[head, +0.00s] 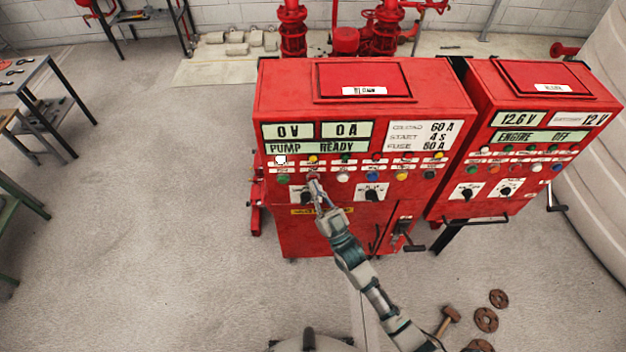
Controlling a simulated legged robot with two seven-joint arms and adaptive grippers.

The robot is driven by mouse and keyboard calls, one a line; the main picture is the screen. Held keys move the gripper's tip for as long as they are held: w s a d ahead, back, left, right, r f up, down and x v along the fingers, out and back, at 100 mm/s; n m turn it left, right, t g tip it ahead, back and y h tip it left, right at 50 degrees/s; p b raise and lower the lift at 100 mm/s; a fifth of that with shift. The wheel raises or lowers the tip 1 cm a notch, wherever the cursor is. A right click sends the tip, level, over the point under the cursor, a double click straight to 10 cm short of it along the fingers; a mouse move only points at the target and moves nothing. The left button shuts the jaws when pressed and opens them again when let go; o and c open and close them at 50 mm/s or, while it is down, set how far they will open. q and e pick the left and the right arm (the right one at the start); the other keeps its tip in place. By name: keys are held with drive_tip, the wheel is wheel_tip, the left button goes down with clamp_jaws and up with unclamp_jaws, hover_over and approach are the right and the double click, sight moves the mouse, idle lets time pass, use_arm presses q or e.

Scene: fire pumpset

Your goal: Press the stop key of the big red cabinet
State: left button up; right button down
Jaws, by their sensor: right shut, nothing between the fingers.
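The big red cabinet (345,228) stands in the middle, its displays reading 0 V, 0 A and PUMP READY. Below the displays is a row of small lamps, then a row of round keys with a green key (283,179) at the left end. My right gripper (315,187) is shut and empty, with its fingertips at the second key from the left. That key looks reddish and is partly hidden by the fingertips; its label is too small to read. I cannot tell whether the fingertips touch it. My left gripper is not in view.
Two rotary switches sit just below the keys; my gripper partly covers the left one, and the right switch (372,193) is clear. A second red cabinet (540,85) stands close on the right. A hammer (448,319) and rusty flanges (486,319) lie on the floor. The left floor is open.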

idle(0.4)
drive_tip(key=shift+s+p, duration=0.4)
drive_tip(key=shift+s, duration=0.4)
drive_tip(key=shift+s, duration=0.1)
drive_tip(key=shift+s+p, duration=1)
drive_tip(key=shift+s, duration=1.4)
drive_tip(key=shift+f, duration=0.15)
